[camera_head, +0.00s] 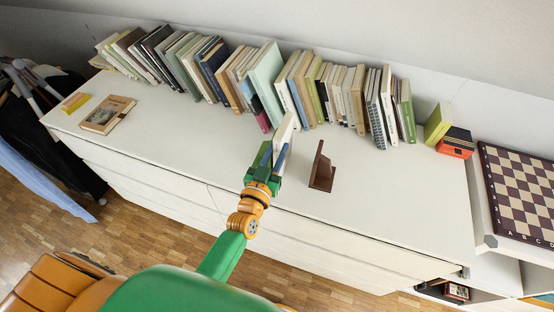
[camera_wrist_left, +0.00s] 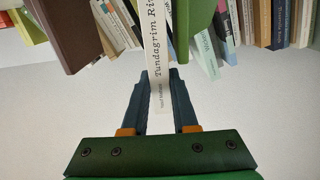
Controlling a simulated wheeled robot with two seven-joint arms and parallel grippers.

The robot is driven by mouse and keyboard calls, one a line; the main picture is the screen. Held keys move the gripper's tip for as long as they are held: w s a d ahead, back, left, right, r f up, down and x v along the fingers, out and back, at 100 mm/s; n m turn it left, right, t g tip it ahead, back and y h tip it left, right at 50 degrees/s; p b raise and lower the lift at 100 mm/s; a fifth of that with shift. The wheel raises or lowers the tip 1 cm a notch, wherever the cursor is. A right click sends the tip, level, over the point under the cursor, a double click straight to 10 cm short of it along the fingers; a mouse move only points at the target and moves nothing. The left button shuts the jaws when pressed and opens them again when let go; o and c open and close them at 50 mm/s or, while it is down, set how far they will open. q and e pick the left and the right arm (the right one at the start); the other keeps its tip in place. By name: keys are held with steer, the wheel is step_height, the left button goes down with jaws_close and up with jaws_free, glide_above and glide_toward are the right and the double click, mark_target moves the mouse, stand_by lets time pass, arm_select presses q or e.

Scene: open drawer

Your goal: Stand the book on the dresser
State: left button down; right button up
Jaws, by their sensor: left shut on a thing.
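The book (camera_head: 284,130) is white or cream and stands roughly upright over the white dresser (camera_head: 235,165), in front of the row of books. In the left wrist view its pale spine (camera_wrist_left: 158,45) carries the printed title "Tundagrim Ri...". My left gripper (camera_head: 275,158) is shut on the book. Its two dark fingers (camera_wrist_left: 160,90) lie on either side of the spine's end. I cannot tell whether the book touches the dresser top. My right gripper is not in view.
Several books (camera_head: 215,70) line the dresser's back edge. A brown bookend (camera_head: 320,170) stands right of my left gripper. A book lying flat (camera_head: 107,114) is at the left. A chessboard (camera_head: 520,190) is at the far right. The front of the top is mostly clear.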

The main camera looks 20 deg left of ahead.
arm_select(q)
steer(key=shift+w+f+p, duration=0.1)
steer(key=shift+f+p, duration=0.05)
steer(key=shift+p, duration=0.25)
steer(key=c, duration=1.1)
jaws_free()
steer(key=shift+a+f, duration=0.1)
steer(key=shift+f, duration=0.05)
steer(key=o, duration=0.4)
